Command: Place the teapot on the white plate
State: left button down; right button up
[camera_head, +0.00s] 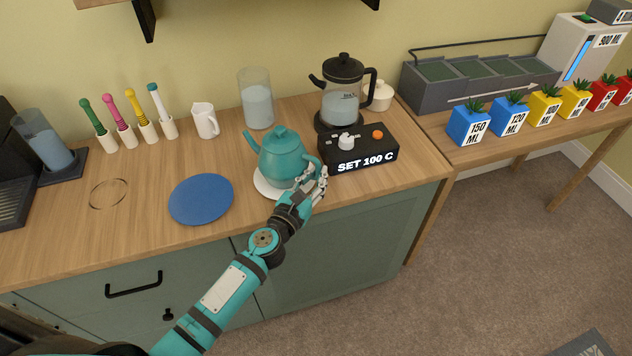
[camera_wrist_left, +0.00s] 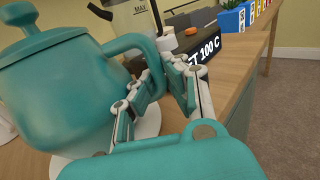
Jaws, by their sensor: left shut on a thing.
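The teal teapot (camera_head: 286,158) is upright at the white plate (camera_head: 263,187) on the wooden counter. The plate shows below and to the left of the pot, and the rest of it is hidden. I cannot tell whether the pot's base touches the plate. My left gripper (camera_head: 313,182) is shut on the teapot's handle, on the pot's right side. In the left wrist view, the teapot (camera_wrist_left: 60,95) fills the left and its handle (camera_wrist_left: 135,45) runs between my fingers (camera_wrist_left: 160,80); part of the white plate (camera_wrist_left: 148,122) shows beneath. My right gripper is not in view.
A blue round mat (camera_head: 201,199) lies left of the plate. A black control box (camera_head: 360,150) labelled SET 100 C stands close right of the teapot, with a glass kettle (camera_head: 342,95) behind it. A glass of water (camera_head: 256,98) and white jug (camera_head: 205,120) stand behind.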

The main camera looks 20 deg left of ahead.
pick_arm(q)
jog(key=shift+r, duration=0.1)
jog(key=c, duration=1.4)
grip_release()
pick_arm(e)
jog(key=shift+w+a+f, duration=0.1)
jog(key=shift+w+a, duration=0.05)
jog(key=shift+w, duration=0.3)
pick_arm(q)
jog(key=shift+s+a, duration=0.1)
jog(key=shift+s, duration=0.25)
jog(key=s, duration=0.3)
jog(key=s+a+b, duration=0.1)
jog(key=s, duration=0.3)
jog(key=s+a, duration=0.1)
jog(key=s, duration=0.3)
jog(key=shift+a+b, duration=0.1)
jog(key=shift+b, duration=0.2)
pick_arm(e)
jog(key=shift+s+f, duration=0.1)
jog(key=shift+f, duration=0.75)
